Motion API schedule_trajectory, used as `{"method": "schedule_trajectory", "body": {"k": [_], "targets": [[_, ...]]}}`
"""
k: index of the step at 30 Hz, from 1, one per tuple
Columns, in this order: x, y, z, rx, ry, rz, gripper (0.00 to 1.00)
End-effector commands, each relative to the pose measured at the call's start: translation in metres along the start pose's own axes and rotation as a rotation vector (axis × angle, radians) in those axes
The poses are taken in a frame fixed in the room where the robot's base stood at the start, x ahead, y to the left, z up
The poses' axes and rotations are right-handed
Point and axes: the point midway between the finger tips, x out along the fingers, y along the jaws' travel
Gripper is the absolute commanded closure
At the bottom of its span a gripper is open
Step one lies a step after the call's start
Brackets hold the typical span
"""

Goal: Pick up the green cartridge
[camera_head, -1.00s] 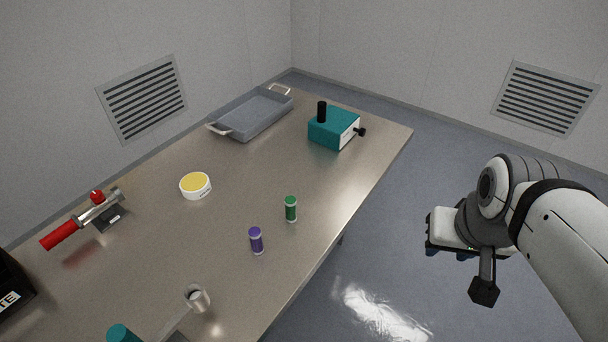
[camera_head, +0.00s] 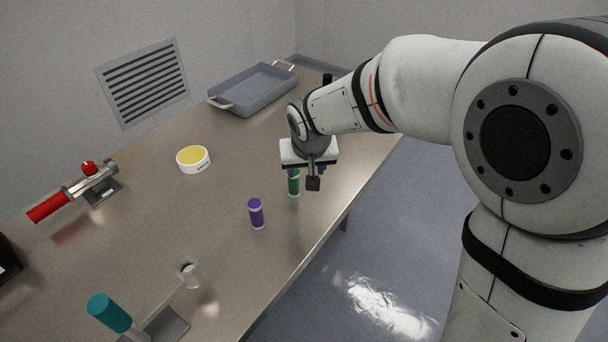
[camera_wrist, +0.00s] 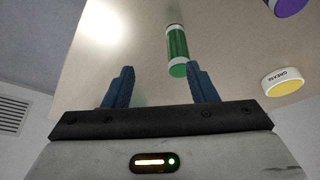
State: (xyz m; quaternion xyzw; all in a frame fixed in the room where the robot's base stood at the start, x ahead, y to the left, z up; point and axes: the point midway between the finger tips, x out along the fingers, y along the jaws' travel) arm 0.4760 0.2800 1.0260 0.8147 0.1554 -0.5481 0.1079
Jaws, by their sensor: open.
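The green cartridge (camera_head: 294,184) stands upright on the table near its right edge, its top partly hidden by my gripper in the head view. In the wrist view the green cartridge (camera_wrist: 177,48) lies ahead of the fingers, nearer the right finger. My gripper (camera_wrist: 160,86) is open, with its two blue fingers apart and nothing between them. In the head view my gripper (camera_head: 309,165) hangs just above and behind the cartridge. I cannot tell whether they touch.
A purple cartridge (camera_head: 256,214) stands close by in front. A yellow-topped white tub (camera_head: 193,159), a grey tray (camera_head: 252,90) and a red-handled tool (camera_head: 72,191) are farther off. A clear cup-like piece (camera_head: 188,272) and a teal-knobbed device (camera_head: 110,313) are at the front. Table (camera_head: 150,230) between is bare.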

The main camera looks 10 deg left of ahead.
Motion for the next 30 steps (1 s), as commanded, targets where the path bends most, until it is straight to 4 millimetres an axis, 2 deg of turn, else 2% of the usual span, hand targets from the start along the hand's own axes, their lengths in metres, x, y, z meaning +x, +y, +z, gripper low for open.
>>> {"method": "schedule_trajectory", "body": {"k": [1,3,6,14,22,30], "targets": [[0.010,-0.011,-0.001,-0.014,0.001,-0.006,0.48],[0.017,-0.019,-0.003,-0.020,0.004,-0.012,0.48],[0.025,-0.025,-0.005,-0.025,0.005,-0.015,0.48],[0.052,-0.025,-0.005,-0.025,0.004,-0.014,0.48],[0.088,-0.026,-0.006,-0.023,0.004,-0.014,0.48],[0.098,-0.026,-0.006,-0.023,0.007,-0.015,0.48]]}}
